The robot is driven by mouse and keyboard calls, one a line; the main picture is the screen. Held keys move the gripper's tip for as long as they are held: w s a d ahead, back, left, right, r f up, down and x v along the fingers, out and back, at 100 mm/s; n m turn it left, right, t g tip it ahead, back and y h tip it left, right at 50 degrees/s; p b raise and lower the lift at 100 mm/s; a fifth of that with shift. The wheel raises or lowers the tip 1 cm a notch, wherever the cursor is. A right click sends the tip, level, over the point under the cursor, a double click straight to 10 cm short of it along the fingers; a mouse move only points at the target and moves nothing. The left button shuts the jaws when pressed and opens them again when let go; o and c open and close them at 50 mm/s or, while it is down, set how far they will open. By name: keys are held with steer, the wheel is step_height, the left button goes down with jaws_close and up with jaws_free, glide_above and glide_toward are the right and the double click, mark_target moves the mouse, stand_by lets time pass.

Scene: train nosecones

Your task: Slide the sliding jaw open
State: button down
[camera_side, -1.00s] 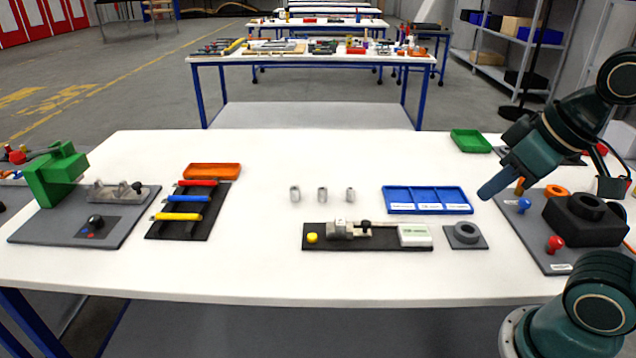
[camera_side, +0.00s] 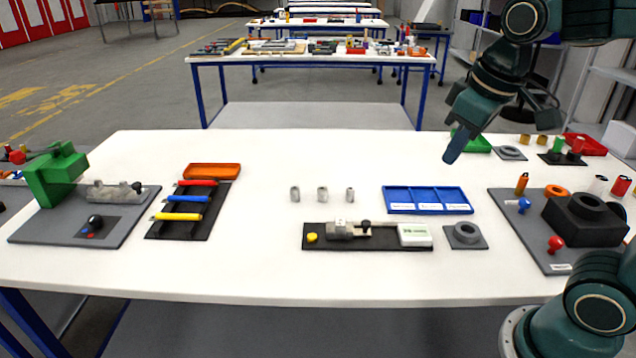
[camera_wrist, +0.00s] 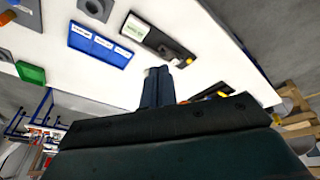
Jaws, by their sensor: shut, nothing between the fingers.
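A black base (camera_side: 380,244) on the white table carries a grey metal jaw assembly (camera_side: 340,230), with a dark knob (camera_side: 365,225) beside it. A yellow button (camera_side: 312,238) is on its left end and a white labelled box (camera_side: 414,235) on its right. The small size hides whether the jaw parts touch. The black base also shows in the wrist view (camera_wrist: 155,38), ahead of my fingers. My gripper (camera_side: 450,157) is shut and empty, pointing down above the table, up and to the right of the base and apart from it. Its fingers show in the wrist view (camera_wrist: 158,72).
A blue three-part tray (camera_side: 428,210) lies behind the base, and a grey ring block (camera_side: 465,236) beside it. Several small grey cylinders (camera_side: 322,194) stand behind. A rack of coloured bars (camera_side: 187,208) and a green press (camera_side: 55,175) are left. A peg board (camera_side: 525,232) is right.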

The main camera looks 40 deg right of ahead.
steer(key=w+f+n+g, duration=0.1)
steer(key=w+f+g, duration=0.2)
steer(key=w, duration=1)
steer(key=w+f+n+g, duration=0.1)
steer(key=w+f+g, duration=0.2)
steer(key=w+f, duration=0.7)
steer(key=shift+f+n+g+h, duration=0.3)
steer(key=shift+f+g, duration=0.1)
steer(key=shift+f, duration=0.25)
steer(key=shift+s+d+f, duration=0.1)
steer(key=shift+f, duration=0.05)
glide_above(359, 229)
steer(key=w, duration=0.2)
steer(key=shift+s+a+f, duration=0.1)
steer(key=shift+a+f, duration=0.05)
steer(key=shift+f, duration=2.2)
steer(key=shift+s+a+f, duration=0.1)
steer(key=shift+a+f, duration=0.05)
steer(key=shift+f, duration=2.15)
steer(key=shift+s+d, duration=1.2)
steer(key=shift+s, duration=0.05)
steer(key=shift+r, duration=0.1)
